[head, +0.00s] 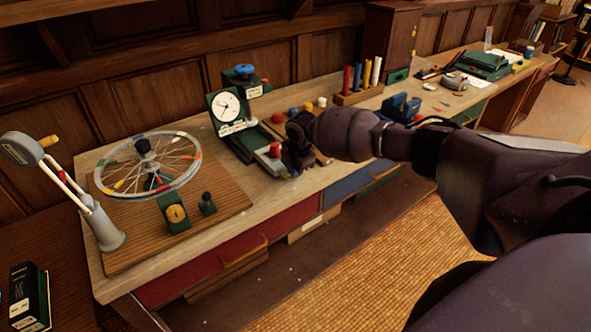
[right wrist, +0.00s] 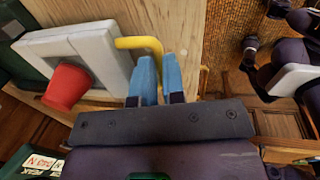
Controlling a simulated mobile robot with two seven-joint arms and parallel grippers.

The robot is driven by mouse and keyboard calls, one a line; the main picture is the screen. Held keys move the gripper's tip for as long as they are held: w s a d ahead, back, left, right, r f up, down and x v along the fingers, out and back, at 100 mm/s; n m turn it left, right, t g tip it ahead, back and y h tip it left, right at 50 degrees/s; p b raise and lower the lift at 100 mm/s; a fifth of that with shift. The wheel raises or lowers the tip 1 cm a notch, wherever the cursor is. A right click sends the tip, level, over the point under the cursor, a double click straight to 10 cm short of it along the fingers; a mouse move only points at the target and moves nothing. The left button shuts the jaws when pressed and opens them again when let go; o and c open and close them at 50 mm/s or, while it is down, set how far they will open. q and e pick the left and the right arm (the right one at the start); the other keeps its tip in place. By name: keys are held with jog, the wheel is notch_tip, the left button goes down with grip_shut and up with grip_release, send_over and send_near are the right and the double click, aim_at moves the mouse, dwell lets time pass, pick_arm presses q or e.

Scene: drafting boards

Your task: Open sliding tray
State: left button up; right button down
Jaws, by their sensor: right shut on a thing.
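The sliding tray (right wrist: 95,50) is a pale grey block with a red cup-shaped piece (right wrist: 68,88) on it and a yellow bent handle (right wrist: 140,43) at its side. In the head view the tray (head: 266,161) sits at the foot of a green instrument with a white dial (head: 227,106). My right gripper (right wrist: 157,80) has its blue fingers closed around the end of the yellow handle. In the head view my right gripper (head: 298,163) is dark beside the tray and hides the handle. My left gripper is not in view.
A spoked wheel (head: 150,165) on a wooden board stands at the left of the bench (head: 120,272). Coloured knobs and a rack of coloured rods (head: 358,95) are behind my right arm. A blue holder (head: 401,107) stands beyond it. Drawers line the bench front, with open floor before them.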

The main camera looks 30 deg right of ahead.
jog(key=shift+d, duration=0.1)
jog(key=c, duration=1.2)
grip_release()
jog(key=shift+r, duration=0.1)
notch_tip(320, 180, up, 11)
jog(key=s, duration=0.1)
jog(key=shift+s+f, duration=0.2)
jog(key=shift+s, duration=0.2)
